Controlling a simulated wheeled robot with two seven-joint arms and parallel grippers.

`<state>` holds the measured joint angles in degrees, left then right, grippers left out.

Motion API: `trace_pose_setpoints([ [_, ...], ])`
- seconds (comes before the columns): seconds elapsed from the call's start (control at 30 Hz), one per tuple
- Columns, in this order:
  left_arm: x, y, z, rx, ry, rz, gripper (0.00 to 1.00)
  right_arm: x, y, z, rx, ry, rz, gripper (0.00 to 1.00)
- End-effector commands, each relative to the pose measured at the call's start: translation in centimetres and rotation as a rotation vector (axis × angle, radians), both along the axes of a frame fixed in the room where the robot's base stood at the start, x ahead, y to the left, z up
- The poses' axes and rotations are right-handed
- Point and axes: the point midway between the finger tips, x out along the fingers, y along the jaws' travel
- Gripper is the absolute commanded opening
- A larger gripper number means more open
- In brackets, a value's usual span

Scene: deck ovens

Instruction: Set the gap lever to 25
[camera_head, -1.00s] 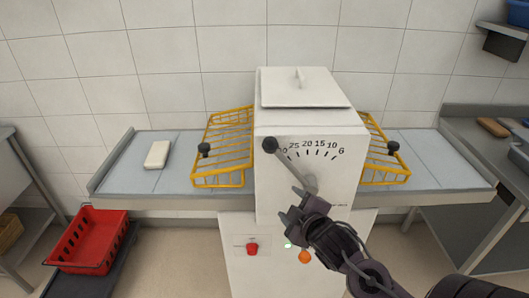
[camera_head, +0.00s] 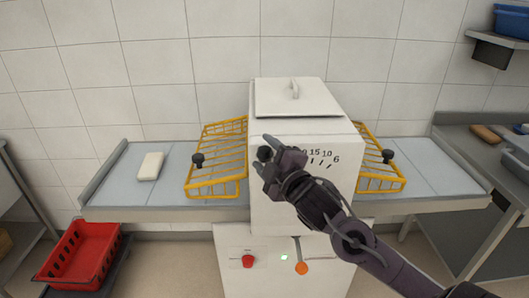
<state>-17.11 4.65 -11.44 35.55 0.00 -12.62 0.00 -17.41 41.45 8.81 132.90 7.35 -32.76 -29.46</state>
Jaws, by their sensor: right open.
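The dough machine (camera_head: 290,205) is a white box with a printed gap scale (camera_head: 321,155) on its front. The numbers 15, 10 and 6 show; the higher ones are covered by my right gripper. The gap lever's black knob (camera_head: 264,154) shows at the upper left of the scale, and its arm is hidden behind my gripper. My right gripper (camera_head: 262,154) is open, with its fingers above and below the knob. I cannot tell whether they touch it. My left gripper is out of view.
Yellow wire guards (camera_head: 218,160) flank the machine over the grey belt table (camera_head: 130,190). A pale dough block (camera_head: 150,166) lies on the left belt. A red crate (camera_head: 82,255) stands at lower left. A red button (camera_head: 248,261) and orange knob (camera_head: 301,268) are on the machine's lower front.

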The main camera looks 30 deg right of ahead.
Motion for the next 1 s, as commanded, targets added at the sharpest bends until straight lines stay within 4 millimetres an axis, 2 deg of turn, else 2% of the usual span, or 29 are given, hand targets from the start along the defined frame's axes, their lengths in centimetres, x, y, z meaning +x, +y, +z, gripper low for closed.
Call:
trace_pose_setpoints([
  [0.13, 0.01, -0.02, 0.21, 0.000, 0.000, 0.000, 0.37, 0.68, -0.04, 0.05, 0.000, -0.001, 0.000, 0.56],
  [0.4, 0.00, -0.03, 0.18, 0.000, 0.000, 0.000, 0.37, 0.74, -0.04, -0.04, 0.000, 0.000, 0.000, 0.56],
  [0.83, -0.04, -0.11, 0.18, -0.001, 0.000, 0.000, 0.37, 0.72, -0.04, -0.05, 0.000, 0.000, 0.000, 0.00],
  [1.0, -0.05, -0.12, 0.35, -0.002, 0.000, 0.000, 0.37, 0.58, -0.26, 0.37, 0.033, -0.018, -0.001, 0.00],
])
